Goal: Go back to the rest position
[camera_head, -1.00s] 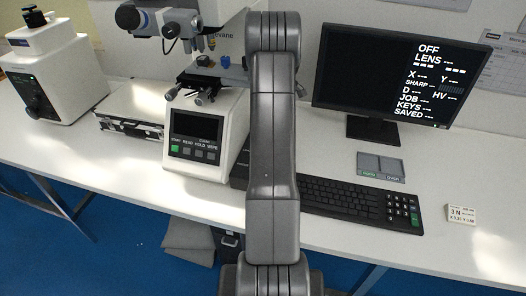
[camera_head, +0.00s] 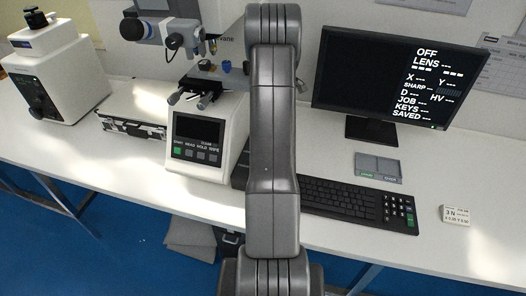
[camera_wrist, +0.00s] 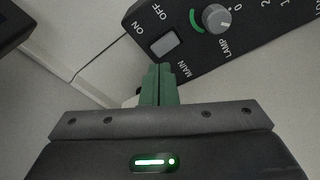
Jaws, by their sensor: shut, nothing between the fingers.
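My gripper (camera_wrist: 160,84) shows in the wrist view with its green fingers together and nothing between them. Beyond the fingertips is a dark control panel with a MAIN switch (camera_wrist: 164,43) marked ON and OFF. A grey LAMP knob (camera_wrist: 216,18) sits to the right of the switch. The fingers appear apart from the panel, but the exact gap is hard to tell. In the head view my arm rises through the middle and hides the gripper and part of the hardness tester (camera_head: 205,130).
A monitor (camera_head: 385,75) reads OFF. A keyboard (camera_head: 350,203), a grey two-part pad (camera_head: 378,168) and a small 3 N block (camera_head: 456,214) lie on the white bench (camera_head: 130,185). A flat case (camera_head: 134,110) and another machine (camera_head: 55,75) stand left.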

